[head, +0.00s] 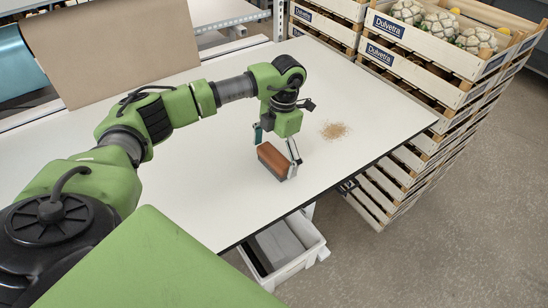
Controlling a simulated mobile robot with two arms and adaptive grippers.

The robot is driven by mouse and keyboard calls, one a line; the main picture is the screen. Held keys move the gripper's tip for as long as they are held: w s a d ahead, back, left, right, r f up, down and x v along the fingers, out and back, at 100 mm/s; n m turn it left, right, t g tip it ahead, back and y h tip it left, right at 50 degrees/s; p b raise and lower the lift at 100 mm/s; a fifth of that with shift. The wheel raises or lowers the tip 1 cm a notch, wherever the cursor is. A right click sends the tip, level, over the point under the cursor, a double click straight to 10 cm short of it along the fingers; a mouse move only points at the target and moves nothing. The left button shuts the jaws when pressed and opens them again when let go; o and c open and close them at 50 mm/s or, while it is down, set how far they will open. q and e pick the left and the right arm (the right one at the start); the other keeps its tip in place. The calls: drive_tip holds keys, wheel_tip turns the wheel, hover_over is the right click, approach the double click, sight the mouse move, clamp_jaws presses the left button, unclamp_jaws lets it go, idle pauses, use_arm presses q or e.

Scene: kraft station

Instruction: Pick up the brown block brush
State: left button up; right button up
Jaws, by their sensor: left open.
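I cannot tell whether either finger touches the brush. The right gripper is not in view.
A pile of tan crumbs (333,131) lies right of the brush on the table (215,205). Stacked wooden crates (428,52) stand beyond the table's right edge. Brown kraft paper (110,45) hangs at the back left.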

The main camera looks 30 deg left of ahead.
use_arm(q)
drive_tip(key=shift+c, duration=0.7)
drive_tip(key=shift+d, duration=0.1)
drive_tip(key=c, duration=1)
drive_tip(key=shift+c, duration=0.2)
drive_tip(key=shift+w+r+b, duration=0.1)
drive_tip(key=shift+r+b, duration=0.2)
drive_tip(key=shift+r, duration=0.3)
drive_tip(key=d+r+b, duration=0.1)
drive_tip(key=r, duration=0.1)
drive_tip(key=d+r+b, duration=0.1)
drive_tip(key=d+r, duration=0.1)
drive_tip(key=r, duration=0.1)
drive_tip(key=d+r+b, duration=0.1)
drive_tip(key=d+r, duration=0.1)
drive_tip(key=r, duration=0.1)
drive_tip(key=shift+d+b, duration=0.25)
drive_tip(key=shift+b, duration=0.15)
drive_tip(key=d+r+b, duration=0.1)
drive_tip(key=d+r, duration=0.3)
drive_tip(key=d, duration=0.4)
drive_tip(key=shift+d, duration=0.2)
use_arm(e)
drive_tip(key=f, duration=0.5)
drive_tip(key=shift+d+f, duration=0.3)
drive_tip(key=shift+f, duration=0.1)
